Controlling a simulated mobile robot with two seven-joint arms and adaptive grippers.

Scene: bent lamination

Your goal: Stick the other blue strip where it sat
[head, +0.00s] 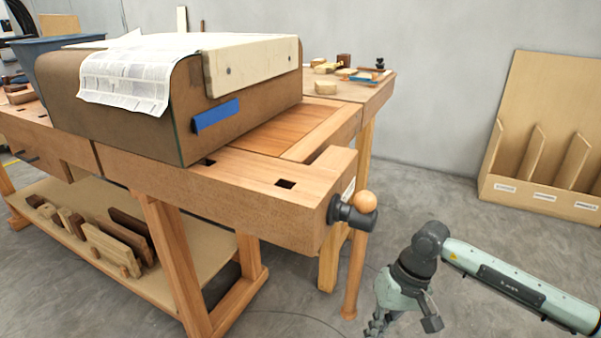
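One blue strip (216,116) is on the end face of the large brown curved form (135,128), near its lower right part. It slants slightly upward to the right. I see no second blue strip. A printed newspaper sheet (127,80) drapes over the form's rounded front edge. A pale wooden board (252,66) stands along the form's upper right side, above the strip. My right gripper (378,327) hangs at the bottom edge, right of the bench and well away from the strip. It is partly cut off, so its opening is unclear. My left gripper is out of view.
The wooden workbench (240,193) carries the form. Its vise with a round wooden knob (365,202) sticks out at the right corner. Wood pieces (112,248) lie on the lower shelf. A plywood rack (540,195) stands by the wall. Floor between is clear.

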